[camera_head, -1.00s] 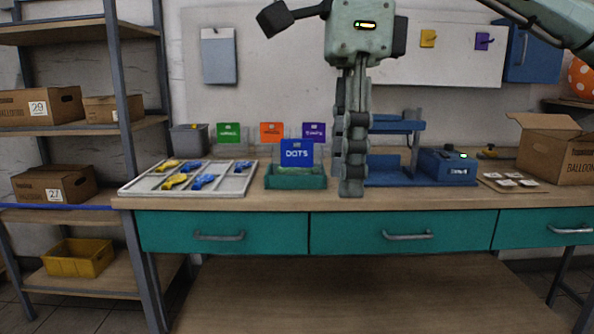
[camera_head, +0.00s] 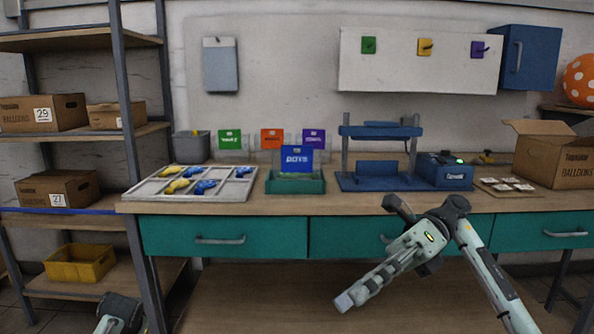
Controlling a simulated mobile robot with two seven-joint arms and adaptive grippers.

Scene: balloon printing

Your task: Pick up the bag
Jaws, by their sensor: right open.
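Several small flat pale packets (camera_head: 523,187), which may be the bags, lie on a brown mat (camera_head: 486,184) at the right end of the workbench. Their details are too small to make out. My right gripper (camera_head: 346,299) is in front of the drawers, below the bench top, pointing down and left. It is open and empty, seen side-on, well apart from the packets. Part of my left arm shows at the bottom left edge, with no fingers visible.
The wooden workbench (camera_head: 400,204) holds a balloon tray (camera_head: 140,191), a green box (camera_head: 296,186) with a blue card, a blue press (camera_head: 385,181) and an open cardboard box (camera_head: 555,160). Shelves with boxes stand left.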

